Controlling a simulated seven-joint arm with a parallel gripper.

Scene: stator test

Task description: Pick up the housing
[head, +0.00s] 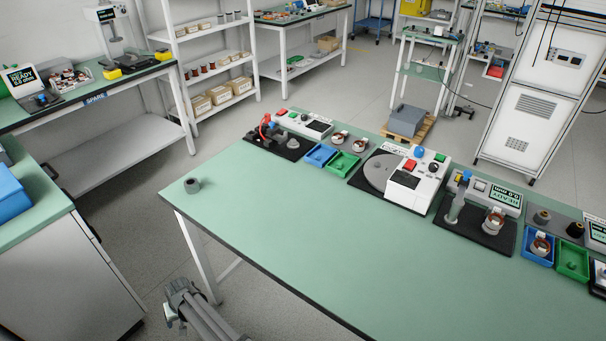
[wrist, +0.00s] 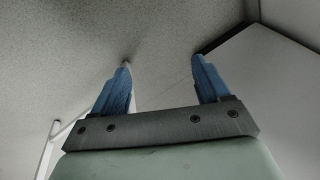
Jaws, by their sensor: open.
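A small dark grey cylindrical part that looks like the housing (head: 192,185) stands on the green table top (head: 300,220), close to its left corner. A dark opening shows in its top. My gripper (wrist: 163,60) shows two blue fingers spread apart with nothing between them. In the head view my arm reaches up from the bottom edge, below and apart from the table's front edge. The housing is not visible in the wrist view, which shows mostly grey floor beyond the fingers.
Along the table's back edge stand a red-clamp station (head: 280,138), blue (head: 320,155) and green trays (head: 343,164), a white machine with a grey disc (head: 382,172) and a test station (head: 480,215). The table's middle is clear. A grey cabinet (head: 65,270) stands at left.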

